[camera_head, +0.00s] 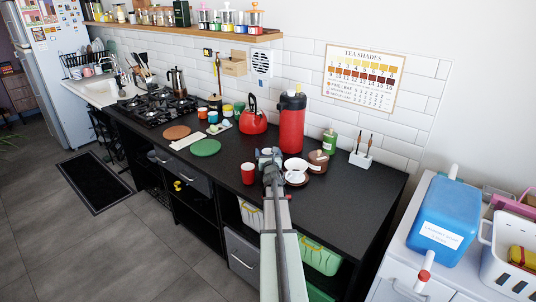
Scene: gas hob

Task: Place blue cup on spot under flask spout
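A tall red flask (291,128) with a black top stands upright on the black counter, right of centre. A small bluish cup (213,117) stands among other cups left of the red kettle, apart from the flask. My gripper (269,156) is over the counter just left of and in front of the flask, well to the right of that cup. The gripper is small and seen from behind along my arm, so its fingers and anything between them cannot be made out. The spot under the flask's spout is not clearly visible, partly behind my gripper.
A red kettle (253,117) stands left of the flask. A red cup (249,174) is near the front edge, left of my arm. White dishes (297,168) and a brown pot (318,161) are to the right.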

